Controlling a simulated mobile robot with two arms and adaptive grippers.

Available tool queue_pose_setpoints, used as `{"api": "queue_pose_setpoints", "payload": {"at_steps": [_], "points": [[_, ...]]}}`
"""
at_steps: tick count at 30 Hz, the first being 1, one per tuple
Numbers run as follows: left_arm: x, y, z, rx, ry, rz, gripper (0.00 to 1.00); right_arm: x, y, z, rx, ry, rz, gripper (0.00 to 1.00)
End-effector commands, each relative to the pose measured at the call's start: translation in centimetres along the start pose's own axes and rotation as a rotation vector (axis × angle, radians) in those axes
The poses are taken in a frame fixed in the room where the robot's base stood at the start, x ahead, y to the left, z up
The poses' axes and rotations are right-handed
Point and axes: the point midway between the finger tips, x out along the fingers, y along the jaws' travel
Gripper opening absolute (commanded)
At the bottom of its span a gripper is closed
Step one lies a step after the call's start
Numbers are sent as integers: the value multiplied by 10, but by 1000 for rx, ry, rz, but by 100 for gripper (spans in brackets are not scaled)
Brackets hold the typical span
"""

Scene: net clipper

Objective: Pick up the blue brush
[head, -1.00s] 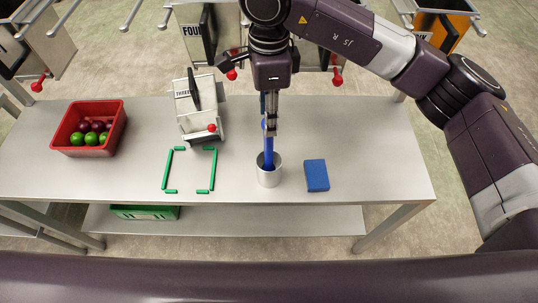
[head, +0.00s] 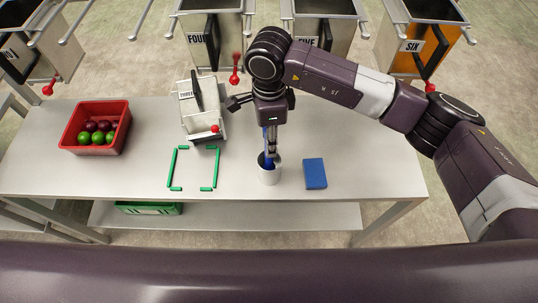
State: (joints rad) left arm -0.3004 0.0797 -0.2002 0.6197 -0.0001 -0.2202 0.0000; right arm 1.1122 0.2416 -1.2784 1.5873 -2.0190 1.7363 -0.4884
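The fingers are close together and overlap the handle in this view. I cannot tell whether they are closed on it. My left gripper is not in view.
A blue block (head: 315,173) lies right of the cup. Green bars (head: 216,167) form a rectangle to the left. Behind them stands a small bin (head: 196,110) marked THREE. A red crate (head: 71,139) of fruit is at the far left of the table (head: 370,165).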

Motion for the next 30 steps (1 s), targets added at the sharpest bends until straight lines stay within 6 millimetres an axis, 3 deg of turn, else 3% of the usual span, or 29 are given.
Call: {"api": "queue_pose_setpoints", "payload": {"at_steps": [1,9,23,30], "points": [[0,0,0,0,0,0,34,0,0,0,0,0,0,28],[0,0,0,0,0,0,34,-1,0,0,0,-1,0,0],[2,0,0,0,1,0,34,-4,-1,0,0,-1,-2,0],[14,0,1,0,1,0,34,-30,-1,1,-1,-2,-6,0]]}}
